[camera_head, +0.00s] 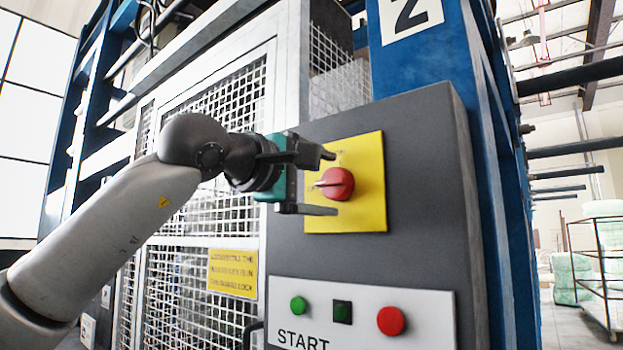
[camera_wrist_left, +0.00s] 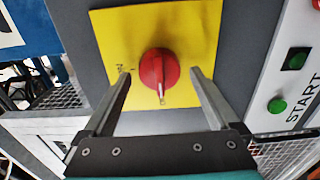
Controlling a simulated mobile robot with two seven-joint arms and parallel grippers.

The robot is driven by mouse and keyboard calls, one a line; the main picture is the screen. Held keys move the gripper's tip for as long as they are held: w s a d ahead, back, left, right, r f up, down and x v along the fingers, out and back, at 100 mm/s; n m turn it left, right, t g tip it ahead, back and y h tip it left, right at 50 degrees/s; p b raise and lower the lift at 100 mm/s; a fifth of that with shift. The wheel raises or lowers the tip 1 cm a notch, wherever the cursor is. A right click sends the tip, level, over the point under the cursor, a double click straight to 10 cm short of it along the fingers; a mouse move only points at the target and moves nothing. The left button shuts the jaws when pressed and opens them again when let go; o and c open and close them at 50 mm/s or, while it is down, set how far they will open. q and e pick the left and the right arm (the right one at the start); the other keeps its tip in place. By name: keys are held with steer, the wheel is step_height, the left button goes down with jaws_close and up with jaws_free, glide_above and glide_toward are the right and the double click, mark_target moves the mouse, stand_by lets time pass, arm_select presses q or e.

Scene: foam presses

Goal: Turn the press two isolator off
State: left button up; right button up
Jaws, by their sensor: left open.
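The isolator is a red rotary knob (camera_head: 337,184) on a yellow square plate (camera_head: 372,215), fixed to the grey control panel under a sign reading 2 (camera_head: 410,14). Its pale pointer lies level, pointing left in the head view. My left gripper (camera_head: 326,182) is open just left of the knob, one finger above and one below its level. In the left wrist view the knob (camera_wrist_left: 158,68) sits between and slightly beyond the two fingertips (camera_wrist_left: 160,74), with the pointer towards the gripper. I cannot tell whether the fingers touch it. My right gripper is not in view.
Below is a white START strip (camera_head: 360,330) with a green button (camera_head: 298,305), a dark green square button (camera_head: 342,312) and a red button (camera_head: 391,321). A mesh guard (camera_head: 205,215) with a yellow notice (camera_head: 233,273) stands left. A rack (camera_head: 597,265) stands far right.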

arm_select(q)
steer(key=b+v, duration=0.2)
steer(key=v, duration=1.3)
steer(key=shift+a, duration=0.1)
